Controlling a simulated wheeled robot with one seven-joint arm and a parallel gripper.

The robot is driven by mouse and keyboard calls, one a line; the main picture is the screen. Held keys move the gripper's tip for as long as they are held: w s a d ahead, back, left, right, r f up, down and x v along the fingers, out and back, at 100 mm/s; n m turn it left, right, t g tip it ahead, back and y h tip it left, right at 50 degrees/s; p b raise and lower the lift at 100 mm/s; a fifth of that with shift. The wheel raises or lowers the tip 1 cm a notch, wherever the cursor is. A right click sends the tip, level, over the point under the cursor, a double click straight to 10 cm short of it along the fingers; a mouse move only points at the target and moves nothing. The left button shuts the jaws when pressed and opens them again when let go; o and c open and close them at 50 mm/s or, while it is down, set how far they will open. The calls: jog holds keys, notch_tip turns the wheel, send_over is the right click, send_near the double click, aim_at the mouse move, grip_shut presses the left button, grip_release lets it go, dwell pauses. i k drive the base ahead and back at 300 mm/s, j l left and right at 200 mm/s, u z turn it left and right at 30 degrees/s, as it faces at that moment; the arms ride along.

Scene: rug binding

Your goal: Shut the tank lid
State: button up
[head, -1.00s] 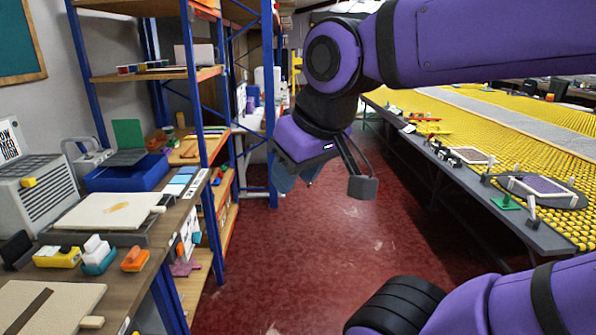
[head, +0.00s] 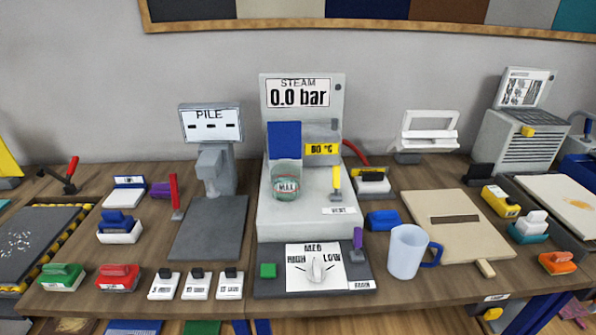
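The steam unit (head: 331,95) stands on the bench in the middle of the head view. Its display reads "STEAM 0.0 bar". A blue flap (head: 284,139), which looks like the tank lid, stands upright on the unit's left side. Below it is a pale, translucent tank-like part (head: 286,172) with a round green gauge (head: 286,187) in front. I cannot clearly tell the tank's opening from here. My gripper is not in view.
A dial panel (head: 334,271) marked HIGH, MED, LOW lies in front of the unit. A yellow lever (head: 336,180) is on its right side. A mug (head: 406,253) stands at front right, and the PILE gauge (head: 211,125) at left.

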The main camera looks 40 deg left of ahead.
aim_at(284, 137)
jog(key=u, duration=1.7)
jog(key=i+j+z, duration=0.1)
jog(key=i, duration=0.4)
jog(key=i+j, duration=0.3)
jog(key=i, duration=0.2)
jog(key=i+l+z, duration=0.05)
